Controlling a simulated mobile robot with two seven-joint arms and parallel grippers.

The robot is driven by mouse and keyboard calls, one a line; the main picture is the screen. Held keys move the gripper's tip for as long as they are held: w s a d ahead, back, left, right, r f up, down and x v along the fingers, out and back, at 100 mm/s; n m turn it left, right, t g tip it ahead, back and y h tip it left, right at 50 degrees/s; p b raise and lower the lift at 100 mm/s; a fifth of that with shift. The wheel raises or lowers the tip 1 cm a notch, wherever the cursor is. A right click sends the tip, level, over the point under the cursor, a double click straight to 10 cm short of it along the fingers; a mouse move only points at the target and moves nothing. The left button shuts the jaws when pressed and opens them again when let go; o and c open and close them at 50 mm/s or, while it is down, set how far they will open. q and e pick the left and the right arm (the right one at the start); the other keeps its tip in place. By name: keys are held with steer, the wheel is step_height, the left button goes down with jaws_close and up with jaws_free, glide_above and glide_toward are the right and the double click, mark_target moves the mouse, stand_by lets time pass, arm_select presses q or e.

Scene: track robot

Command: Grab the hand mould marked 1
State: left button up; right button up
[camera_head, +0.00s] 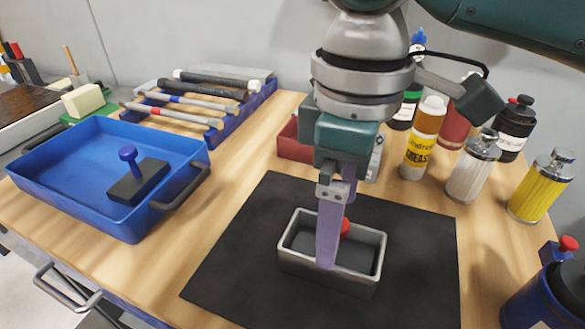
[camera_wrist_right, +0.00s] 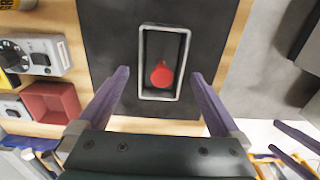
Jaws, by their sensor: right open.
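A grey open-topped rectangular box (camera_head: 302,262) sits on a black mat (camera_head: 232,262). A red round knob (camera_wrist_right: 162,74) shows inside it. I see no number 1 on it and cannot tell whether it is the hand mould. My right gripper (camera_wrist_right: 162,80) is open above the box, its purple fingers apart on either side of it in the wrist view. In the head view one finger hides part of the box and knob. A black block with a blue knob (camera_head: 128,154) lies in the blue tray (camera_head: 70,185). At the wrist view's lower right edge, my left gripper (camera_wrist_right: 292,148) shows two separated purple fingers.
Several bottles, including an orange and white one (camera_head: 421,140), stand at the back right. A red bin (camera_head: 292,142) is behind the mat. A blue rack (camera_head: 238,120) holds hammers at the back left. A blue container (camera_head: 535,300) stands front right. The mat around the box is clear.

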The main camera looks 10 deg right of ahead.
step_height(320, 180, down, 6)
steer(key=shift+s+a+r+b, duration=0.1)
steer(key=shift+b, duration=0.5)
steer(key=c, duration=1.6)
